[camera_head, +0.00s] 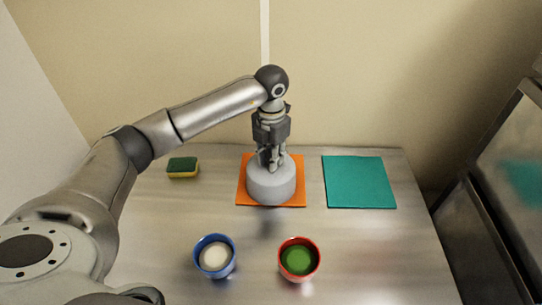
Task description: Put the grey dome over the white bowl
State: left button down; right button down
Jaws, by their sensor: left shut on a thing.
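The grey dome (271,186) is over the orange mat (299,198), a round grey cover that hides the middle of the mat. My left gripper (270,165) comes down from above and is shut on the top of the dome. I cannot tell whether the dome's lower edge touches the mat or is slightly above it. No separate white bowl shows; whatever is under the dome is hidden. My right gripper is not in view.
A blue cup (228,268) with white contents and a red cup (317,268) with green contents stand in front. A green and yellow sponge (183,168) lies at the back left. A bare teal mat (359,182) lies right of the orange one. Right of that, the table is clear.

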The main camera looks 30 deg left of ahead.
pick_arm(q)
jog(key=c, duration=1.2)
grip_release()
jog(key=shift+o, duration=0.2)
notch_tip(320, 180, up, 12)
